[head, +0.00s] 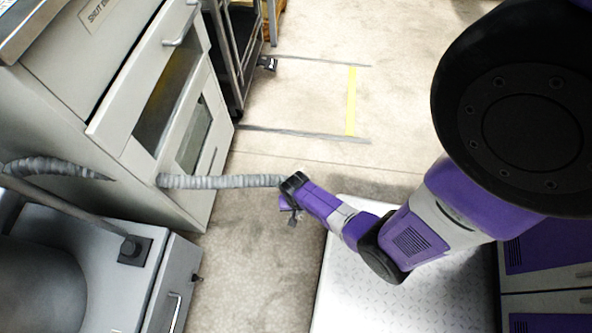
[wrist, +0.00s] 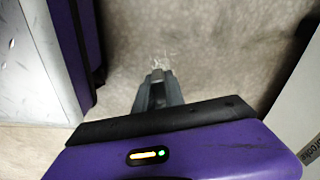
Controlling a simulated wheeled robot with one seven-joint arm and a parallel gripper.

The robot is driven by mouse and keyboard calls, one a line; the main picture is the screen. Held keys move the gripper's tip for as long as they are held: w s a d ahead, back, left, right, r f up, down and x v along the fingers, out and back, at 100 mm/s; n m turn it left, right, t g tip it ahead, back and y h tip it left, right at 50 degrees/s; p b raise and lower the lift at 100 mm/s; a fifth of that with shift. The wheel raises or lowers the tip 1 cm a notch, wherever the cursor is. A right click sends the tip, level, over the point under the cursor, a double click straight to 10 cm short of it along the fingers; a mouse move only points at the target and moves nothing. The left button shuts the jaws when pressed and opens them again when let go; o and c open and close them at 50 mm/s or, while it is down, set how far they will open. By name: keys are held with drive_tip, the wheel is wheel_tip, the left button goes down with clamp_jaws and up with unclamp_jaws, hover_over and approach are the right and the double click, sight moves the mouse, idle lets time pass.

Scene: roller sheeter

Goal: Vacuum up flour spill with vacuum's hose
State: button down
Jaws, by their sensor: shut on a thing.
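The grey ribbed hose (head: 225,181) runs from the left and ends at my gripper (head: 290,207) in the head view. My gripper is shut on the hose's end, above the floor. In the wrist view my gripper (wrist: 158,77) points down at the floor, and what it holds is hard to make out. Faint pale streaks (wrist: 166,58) lie just beyond the fingertips; I cannot tell whether they are flour. The grey vacuum (head: 115,255) seems to be the unit at lower left.
A pale machine cabinet (head: 208,160) with drawers stands left of my gripper. A dark wheeled rack (head: 236,50) is behind it. A bright diamond-plate platform (head: 440,295) lies at lower right. The floor (head: 295,110) with a yellow stripe (head: 351,100) is clear beyond my gripper.

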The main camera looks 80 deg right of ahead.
drive_tip(key=shift+f+b, duration=4.95)
drive_tip(key=shift+w+d+r+b, duration=0.2)
drive_tip(key=shift+d+b, duration=1.1)
drive_tip(key=shift+d, duration=1.95)
drive_tip(key=shift+w+d+f+b, duration=0.25)
drive_tip(key=shift+d+b, duration=1)
drive_tip(key=shift+d, duration=2.05)
drive_tip(key=shift+w+d+r+b, duration=0.25)
drive_tip(key=shift+d+b, duration=1.05)
drive_tip(key=shift+d, duration=1.95)
wheel_tip(320, 180, up, 9)
drive_tip(key=p, duration=0.9)
drive_tip(key=shift+f, duration=0.15)
